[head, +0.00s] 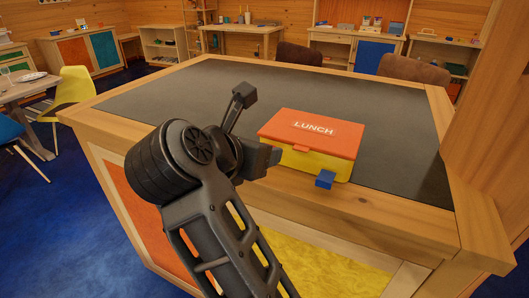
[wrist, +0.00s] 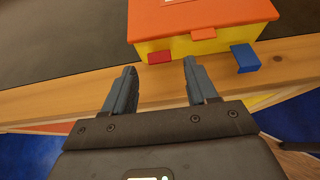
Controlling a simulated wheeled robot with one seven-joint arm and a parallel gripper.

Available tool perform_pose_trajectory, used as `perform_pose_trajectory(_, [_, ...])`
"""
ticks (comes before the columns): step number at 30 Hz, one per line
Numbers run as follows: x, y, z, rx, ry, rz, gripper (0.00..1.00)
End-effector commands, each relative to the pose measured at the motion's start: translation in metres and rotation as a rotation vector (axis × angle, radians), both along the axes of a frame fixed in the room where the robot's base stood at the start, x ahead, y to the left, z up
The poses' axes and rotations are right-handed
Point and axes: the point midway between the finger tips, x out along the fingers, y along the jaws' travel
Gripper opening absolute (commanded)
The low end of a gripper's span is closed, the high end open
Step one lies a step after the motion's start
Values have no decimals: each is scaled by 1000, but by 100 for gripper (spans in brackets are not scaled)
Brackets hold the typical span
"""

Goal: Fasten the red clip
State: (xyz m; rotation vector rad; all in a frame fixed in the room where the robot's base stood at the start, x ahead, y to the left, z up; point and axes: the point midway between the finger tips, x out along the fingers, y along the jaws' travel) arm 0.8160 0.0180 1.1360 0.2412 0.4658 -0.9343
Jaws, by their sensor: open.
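A lunch box with an orange lid (head: 312,128) marked LUNCH and a yellow body (head: 318,164) sits on the counter with its lid down. In the wrist view, the red clip (wrist: 159,57) is low on the box's front wall, left of the middle. Whether it is hinged out or flat, I cannot tell. My gripper (wrist: 160,70) is open and empty, its fingertips just short of the box with the red clip between their lines. My gripper (head: 256,126) also shows in the head view, left of the box, where the red clip is hidden.
A blue clip (wrist: 245,58) sticks out from the front right of the box. A small orange tab (wrist: 204,34) sits at the lid's front middle. The dark countertop (head: 180,92) is otherwise clear, with a wooden edge (head: 390,212) in front.

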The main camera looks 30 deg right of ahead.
Motion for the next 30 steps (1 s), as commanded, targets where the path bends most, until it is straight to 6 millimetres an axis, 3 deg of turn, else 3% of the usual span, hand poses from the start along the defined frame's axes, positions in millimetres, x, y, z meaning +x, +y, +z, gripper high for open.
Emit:
perform_pose_trajectory(7, [-15,22,14,0,0,1,57])
perform_pose_trajectory(19, [-17,25,16,-1,-1,0,57])
perform_pose_trajectory(30, [-11,18,-23,-172,-155,-5,57])
